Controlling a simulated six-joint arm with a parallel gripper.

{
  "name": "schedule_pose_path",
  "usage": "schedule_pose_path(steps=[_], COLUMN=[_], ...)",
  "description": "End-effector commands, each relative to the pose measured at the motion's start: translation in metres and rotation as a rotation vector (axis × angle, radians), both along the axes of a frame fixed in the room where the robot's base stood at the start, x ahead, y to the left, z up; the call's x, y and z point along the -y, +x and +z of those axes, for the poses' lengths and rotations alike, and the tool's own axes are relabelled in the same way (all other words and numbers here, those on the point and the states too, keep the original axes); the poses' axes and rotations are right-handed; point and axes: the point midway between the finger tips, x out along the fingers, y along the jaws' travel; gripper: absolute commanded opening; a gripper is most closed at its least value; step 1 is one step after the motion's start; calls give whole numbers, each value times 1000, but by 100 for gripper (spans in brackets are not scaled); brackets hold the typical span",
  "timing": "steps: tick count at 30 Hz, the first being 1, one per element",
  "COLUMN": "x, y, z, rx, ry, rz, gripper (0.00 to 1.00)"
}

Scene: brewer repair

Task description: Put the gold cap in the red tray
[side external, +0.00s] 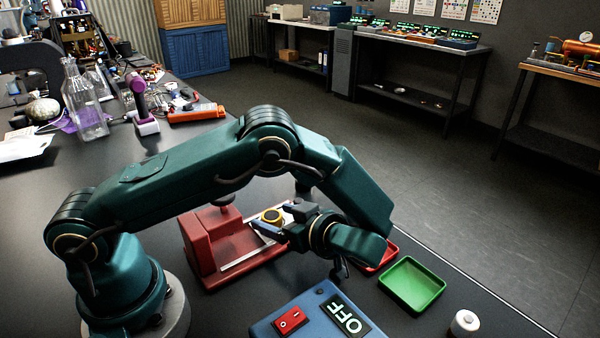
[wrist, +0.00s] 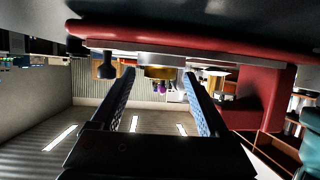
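The gold cap (side external: 272,215) sits on the pale plate of the red brewer (side external: 208,245), with a dark centre showing on top. My gripper (side external: 274,220) is sideways and open at the cap, its fingers pointing left. In the wrist view, which looks upside down, the gold cap (wrist: 160,72) shows between the tips of my open gripper (wrist: 159,78). I cannot tell whether either finger touches it. The red tray (side external: 388,254) lies to the right of the brewer, partly hidden by my wrist.
A green tray (side external: 412,285) lies right beside the red one, near the table edge. A white roll (side external: 464,323) stands at front right. A blue box (side external: 310,318) with a red switch and an OFF sign is in front. A dark knob (wrist: 107,66) shows beside the cap.

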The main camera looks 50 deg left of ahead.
Motion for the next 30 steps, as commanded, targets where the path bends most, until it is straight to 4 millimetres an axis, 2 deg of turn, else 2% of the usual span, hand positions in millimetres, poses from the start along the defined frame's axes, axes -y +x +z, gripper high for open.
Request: schedule_pose_path(steps=[11, 13, 30], x=[38, 43, 46], y=[3, 3, 5], z=[15, 17, 20], rx=[2, 1, 2], ry=[0, 0, -12], rz=[-2, -2, 5], gripper=[78, 84, 84])
